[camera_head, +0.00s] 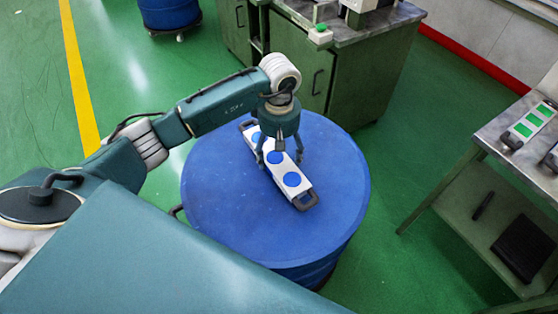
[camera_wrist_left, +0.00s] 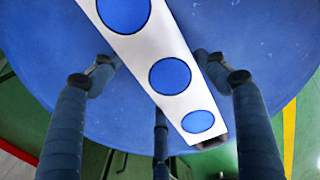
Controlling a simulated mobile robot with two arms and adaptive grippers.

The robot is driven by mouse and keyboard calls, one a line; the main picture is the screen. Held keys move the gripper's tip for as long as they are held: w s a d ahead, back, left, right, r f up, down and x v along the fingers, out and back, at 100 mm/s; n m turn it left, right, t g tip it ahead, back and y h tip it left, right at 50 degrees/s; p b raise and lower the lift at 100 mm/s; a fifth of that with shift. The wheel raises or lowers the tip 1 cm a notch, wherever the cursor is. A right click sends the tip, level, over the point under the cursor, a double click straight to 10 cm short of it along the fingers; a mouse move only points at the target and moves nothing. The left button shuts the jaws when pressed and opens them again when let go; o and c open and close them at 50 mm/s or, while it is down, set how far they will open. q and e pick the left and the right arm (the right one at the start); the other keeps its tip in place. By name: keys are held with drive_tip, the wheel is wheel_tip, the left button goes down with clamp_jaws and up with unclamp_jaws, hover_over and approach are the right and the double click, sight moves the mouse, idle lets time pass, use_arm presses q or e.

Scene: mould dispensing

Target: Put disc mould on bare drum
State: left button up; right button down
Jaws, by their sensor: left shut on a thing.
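The disc mould (camera_head: 292,180) is a long white bar with blue discs and dark end handles. It lies diagonally over the top of the blue drum (camera_head: 220,200), on it or just above it; I cannot tell which. My left gripper (camera_head: 280,158) points down over the mould's middle and is shut on it, with fingers on both sides. In the left wrist view the mould (camera_wrist_left: 150,50) runs between the fingers, above the blue drum top (camera_wrist_left: 270,40). My right gripper is not in view.
A green cabinet (camera_head: 350,85) with a grey worktop stands behind the drum. At right, a metal table (camera_head: 500,130) holds a white mould with green rectangles (camera_head: 532,122); a dark tray (camera_head: 525,248) lies on its lower shelf. Another blue drum (camera_head: 168,12) stands far back. Green floor at left is clear.

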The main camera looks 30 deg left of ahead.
use_arm(q)
wheel_tip(320, 180, down, 3)
drive_tip(key=shift+f, duration=0.3)
drive_tip(key=o, duration=1.5)
drive_tip(key=shift+f, duration=0.2)
drive_tip(key=o, duration=0.5)
drive_tip(key=shift+s, duration=0.1)
drive_tip(key=shift+r, duration=0.15)
